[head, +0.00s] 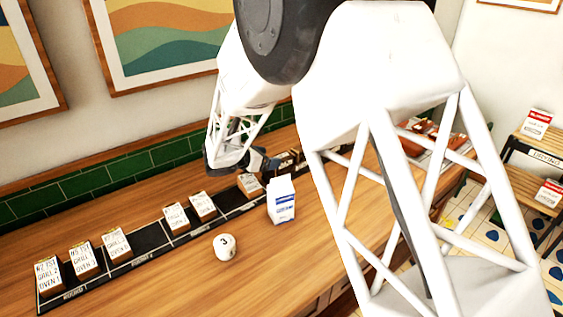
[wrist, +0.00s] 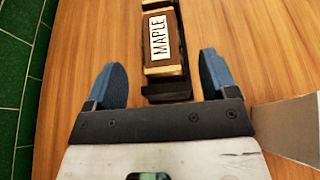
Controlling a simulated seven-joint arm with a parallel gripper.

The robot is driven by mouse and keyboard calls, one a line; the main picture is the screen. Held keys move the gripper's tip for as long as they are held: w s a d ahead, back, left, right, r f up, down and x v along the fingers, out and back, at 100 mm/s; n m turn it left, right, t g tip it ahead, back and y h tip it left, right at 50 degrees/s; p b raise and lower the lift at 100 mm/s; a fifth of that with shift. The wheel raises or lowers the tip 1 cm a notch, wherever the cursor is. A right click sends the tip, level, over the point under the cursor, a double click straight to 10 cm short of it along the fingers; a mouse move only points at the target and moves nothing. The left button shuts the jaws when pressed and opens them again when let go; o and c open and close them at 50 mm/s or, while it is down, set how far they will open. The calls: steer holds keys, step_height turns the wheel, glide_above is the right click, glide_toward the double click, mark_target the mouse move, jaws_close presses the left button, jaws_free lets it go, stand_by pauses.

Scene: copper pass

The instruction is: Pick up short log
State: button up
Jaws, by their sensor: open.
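A short dark-brown log (wrist: 162,42) with pale ends and a white MAPLE label lies in a black holder (wrist: 166,92) in the wrist view. My gripper (wrist: 163,80) is open, its two blue fingers apart on the left and right of the holder's near end. Nothing is held between them. In the head view my gripper (head: 262,163) is low over the far part of the counter, beside dark log-like pieces (head: 285,160) that are partly hidden by my arm.
A long black tray (head: 150,243) with several labelled blocks runs along the wooden counter (head: 290,270). A white carton (head: 281,200) and a white ball marked 3 (head: 225,246) stand in front of it. A green tiled wall (head: 80,187) borders the back.

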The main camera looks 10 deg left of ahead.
steer(key=shift+x, duration=2.35)
steer(key=shift+c, duration=0.4)
steer(key=c, duration=1)
